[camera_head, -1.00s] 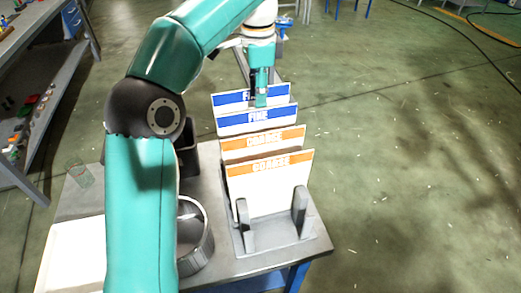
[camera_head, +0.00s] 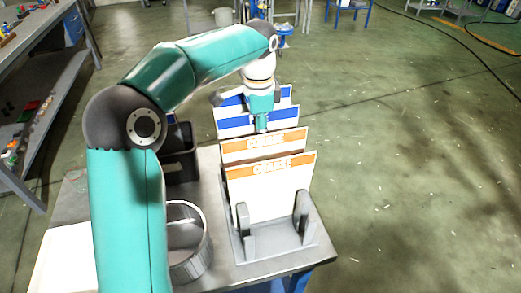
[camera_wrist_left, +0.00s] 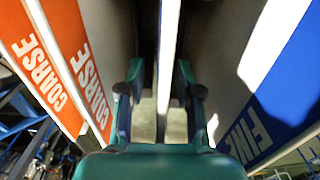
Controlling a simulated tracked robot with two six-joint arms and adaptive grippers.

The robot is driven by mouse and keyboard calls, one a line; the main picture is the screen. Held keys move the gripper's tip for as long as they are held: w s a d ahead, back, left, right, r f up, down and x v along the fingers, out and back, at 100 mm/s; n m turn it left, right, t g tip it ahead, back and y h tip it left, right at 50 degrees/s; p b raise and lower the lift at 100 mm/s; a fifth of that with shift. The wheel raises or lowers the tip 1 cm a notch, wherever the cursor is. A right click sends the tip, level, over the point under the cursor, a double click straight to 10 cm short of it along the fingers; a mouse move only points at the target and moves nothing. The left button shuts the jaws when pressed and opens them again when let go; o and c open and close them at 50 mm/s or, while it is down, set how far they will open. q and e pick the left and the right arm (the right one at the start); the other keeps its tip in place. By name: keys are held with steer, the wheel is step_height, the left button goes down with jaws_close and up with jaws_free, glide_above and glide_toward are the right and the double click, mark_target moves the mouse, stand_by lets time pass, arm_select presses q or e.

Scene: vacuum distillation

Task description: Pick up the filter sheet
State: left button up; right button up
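Filter sheets stand upright in a grey rack (camera_head: 275,240): two orange-banded COARSE sheets, the front one (camera_head: 270,190) and one behind it (camera_head: 262,145), then blue-banded sheets, the nearer (camera_head: 234,122) and the rear (camera_head: 284,97). My left gripper (camera_head: 262,124) is down at the nearer blue-banded sheet, its tips partly hidden. In the left wrist view the open gripper (camera_wrist_left: 160,95) has one finger on each side of an edge-on sheet (camera_wrist_left: 168,50), with gaps visible. COARSE sheets (camera_wrist_left: 65,60) are left, and a FINE sheet (camera_wrist_left: 275,110) is right. My right gripper is not in view.
A round metal vessel (camera_head: 188,240) and a dark container (camera_head: 180,155) stand on the table left of the rack, near my left arm. A white sheet or tray (camera_head: 65,260) lies at the front left. The floor right of the table is open.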

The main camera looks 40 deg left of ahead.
arm_select(q)
jaws_close()
steer(key=shift+r, duration=0.25)
